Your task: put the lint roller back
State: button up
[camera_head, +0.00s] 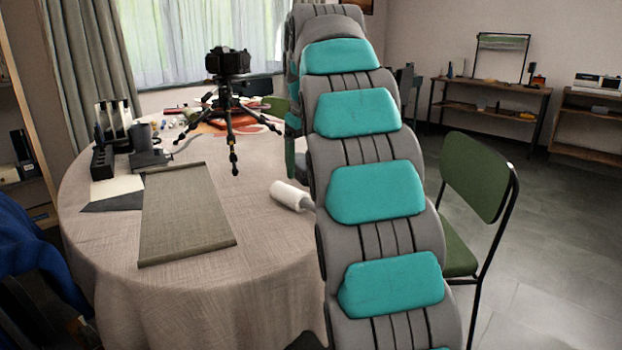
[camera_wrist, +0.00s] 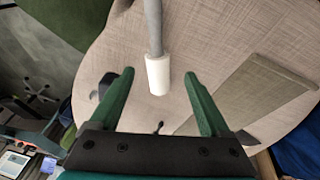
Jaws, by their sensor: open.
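The lint roller (camera_head: 290,195) is a white cylinder lying on the round table (camera_head: 110,240), right of the mat; my arm hides its other end in the head view. In the wrist view the white roller (camera_wrist: 158,76) shows with its grey handle (camera_wrist: 153,25) reaching to the top edge. My gripper (camera_wrist: 159,73) is open, with its two green fingers on either side of the roller in the picture. No contact shows, and the height gap between fingers and roller cannot be told. The gripper is hidden in the head view.
A grey-green mat (camera_head: 185,215) lies left of the roller. A black camera on a tripod (camera_head: 228,110) stands behind. Black upright holders (camera_head: 103,160) and small items crowd the table's far left. A green chair (camera_head: 477,180) stands right. The table's front is clear.

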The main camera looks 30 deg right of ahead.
jog(key=shift+s+r, duration=0.1)
jog(key=shift+r, duration=0.15)
jog(key=shift+s+a, duration=0.1)
jog(key=s+a+f+g, duration=0.1)
jog(key=s+a+f, duration=0.4)
jog(key=s, duration=0.8)
jog(key=s+a+f+m+g, duration=0.1)
jog(key=s+a+f, duration=0.4)
jog(key=s+f, duration=0.6)
jog(key=s+a+f+m+g+y, duration=0.1)
jog(key=s+a+f+g, duration=0.1)
jog(key=s+a+f, duration=0.3)
jog(key=s+f, duration=0.4)
jog(key=s, duration=0.6)
jog(key=shift+s+a+g, duration=0.15)
jog(key=shift+a+g, duration=0.2)
jog(key=shift+g, duration=0.05)
jog(key=shift+f, duration=0.1)
